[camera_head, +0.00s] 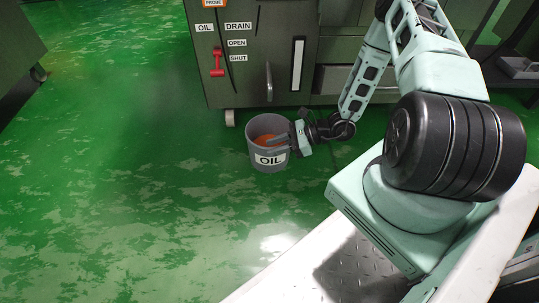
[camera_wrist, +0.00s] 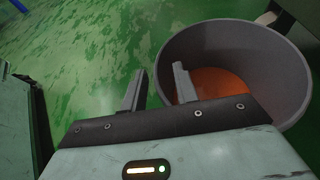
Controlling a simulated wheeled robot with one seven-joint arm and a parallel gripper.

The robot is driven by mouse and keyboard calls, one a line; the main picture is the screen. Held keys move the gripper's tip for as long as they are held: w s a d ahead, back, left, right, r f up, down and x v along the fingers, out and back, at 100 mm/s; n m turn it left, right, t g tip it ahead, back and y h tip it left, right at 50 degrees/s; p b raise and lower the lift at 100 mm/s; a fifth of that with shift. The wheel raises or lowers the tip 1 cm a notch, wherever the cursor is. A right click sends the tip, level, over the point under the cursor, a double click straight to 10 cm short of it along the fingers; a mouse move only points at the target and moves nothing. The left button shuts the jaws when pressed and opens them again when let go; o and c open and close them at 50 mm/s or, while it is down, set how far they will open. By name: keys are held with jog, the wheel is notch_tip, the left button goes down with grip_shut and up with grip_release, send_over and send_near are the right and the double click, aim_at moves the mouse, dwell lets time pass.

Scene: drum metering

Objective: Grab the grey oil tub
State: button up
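The grey oil tub (camera_head: 268,160) stands upright on the green floor in front of the cabinet, with an OIL label on its side and orange-red content inside. My gripper (camera_head: 279,139) is at the tub's right rim in the head view. In the wrist view the tub (camera_wrist: 285,58) fills the upper right. My gripper's fingers (camera_wrist: 159,70) are spread there, one appearing outside the tub and one inside, with the near rim between them. A gap shows between the fingers, and I see no clear contact with the wall. The lower fingers and wall are partly hidden by the gripper body.
A dark cabinet (camera_head: 245,80) stands behind the tub, with a red lever (camera_head: 217,62) beside OIL, DRAIN, OPEN and SHUT labels and a vertical handle (camera_head: 269,82). A caster (camera_head: 229,118) is close behind the tub. The green floor (camera_head: 120,190) to the left is clear.

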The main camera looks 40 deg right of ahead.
grip_shut()
jog(key=shift+f, duration=0.1)
dwell(1.3)
